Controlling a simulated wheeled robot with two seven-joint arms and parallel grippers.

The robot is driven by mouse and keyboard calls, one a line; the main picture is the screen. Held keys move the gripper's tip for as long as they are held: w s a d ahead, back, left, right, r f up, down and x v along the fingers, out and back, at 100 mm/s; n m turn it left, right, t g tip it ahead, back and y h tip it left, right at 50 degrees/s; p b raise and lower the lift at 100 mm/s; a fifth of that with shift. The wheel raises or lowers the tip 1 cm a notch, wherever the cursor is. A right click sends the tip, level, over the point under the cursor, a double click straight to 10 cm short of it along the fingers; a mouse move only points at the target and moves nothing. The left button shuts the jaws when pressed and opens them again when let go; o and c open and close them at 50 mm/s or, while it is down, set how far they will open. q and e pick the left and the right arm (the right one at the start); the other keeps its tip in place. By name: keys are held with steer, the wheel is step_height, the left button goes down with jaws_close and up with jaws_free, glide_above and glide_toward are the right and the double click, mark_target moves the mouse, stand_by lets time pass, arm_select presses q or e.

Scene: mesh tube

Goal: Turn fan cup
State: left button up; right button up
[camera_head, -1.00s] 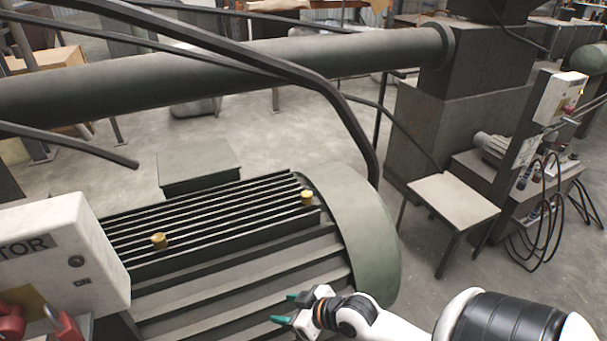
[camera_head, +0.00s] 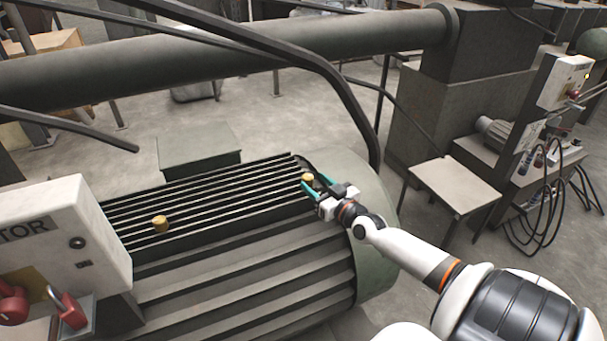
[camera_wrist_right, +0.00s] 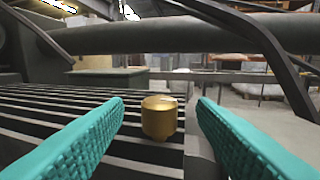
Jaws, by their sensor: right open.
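Two small brass cups sit on top of the dark finned motor housing (camera_head: 250,265). The right-hand brass cup (camera_head: 307,178) is near the rounded green end cover, and the left-hand brass cup (camera_head: 160,223) is nearer the white control box. My right gripper (camera_head: 308,187) is at the right-hand cup with its teal fingers open. In the right wrist view, a brass cup (camera_wrist_right: 159,118) stands upright between and ahead of the two open fingers (camera_wrist_right: 160,130), with a gap on each side. My left gripper is not in view.
A thick pipe (camera_head: 230,70) and a curved dark bar (camera_head: 345,100) run behind and above the motor. A small table (camera_head: 455,183) stands on the floor at the right.

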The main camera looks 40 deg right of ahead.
steer(key=w, duration=0.4)
steer(key=w+b, duration=0.1)
steer(key=w, duration=0.1)
steer(key=shift+w+d, duration=0.15)
steer(key=shift+d, duration=0.1)
